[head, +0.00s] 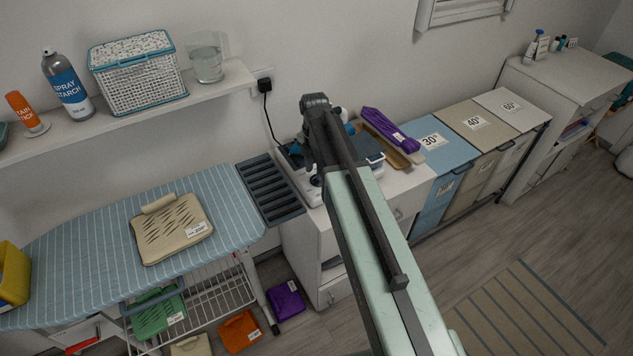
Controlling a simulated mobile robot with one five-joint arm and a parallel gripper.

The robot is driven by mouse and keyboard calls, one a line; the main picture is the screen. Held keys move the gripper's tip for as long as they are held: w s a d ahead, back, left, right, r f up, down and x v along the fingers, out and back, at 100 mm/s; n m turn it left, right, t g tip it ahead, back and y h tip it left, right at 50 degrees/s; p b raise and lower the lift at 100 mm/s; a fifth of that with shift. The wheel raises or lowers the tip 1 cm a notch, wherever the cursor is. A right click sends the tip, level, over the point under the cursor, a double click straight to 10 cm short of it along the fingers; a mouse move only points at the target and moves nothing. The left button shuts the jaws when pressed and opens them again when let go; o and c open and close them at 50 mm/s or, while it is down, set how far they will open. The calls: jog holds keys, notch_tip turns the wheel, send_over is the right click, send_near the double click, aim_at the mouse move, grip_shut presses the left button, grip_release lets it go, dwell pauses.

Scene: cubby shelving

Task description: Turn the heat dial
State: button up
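A white and dark blue appliance (375,160) stands on the white cabinet, plugged into the wall by a black cord. It looks like a steam iron station. My pale green and dark arm reaches over it and hides much of its middle. I cannot make out the heat dial. My gripper (312,170) points down at the left part of the appliance, at the end of the dark wrist links. Its fingers are too small and too covered to tell whether they are open, shut or touching anything.
A dark slatted rack (270,190) sits between the appliance and the striped ironing board (95,235). A purple bundle (390,130) lies on a tray to the right. Lidded hampers (440,145) stand farther right. A shelf (120,110) with a basket and spray can hangs at left.

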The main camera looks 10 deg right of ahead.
notch_tip(320, 180, down, 3)
jog(key=shift+r+b, duration=0.1)
jog(key=shift+b, duration=0.65)
jog(key=shift+r, duration=0.1)
grip_shut()
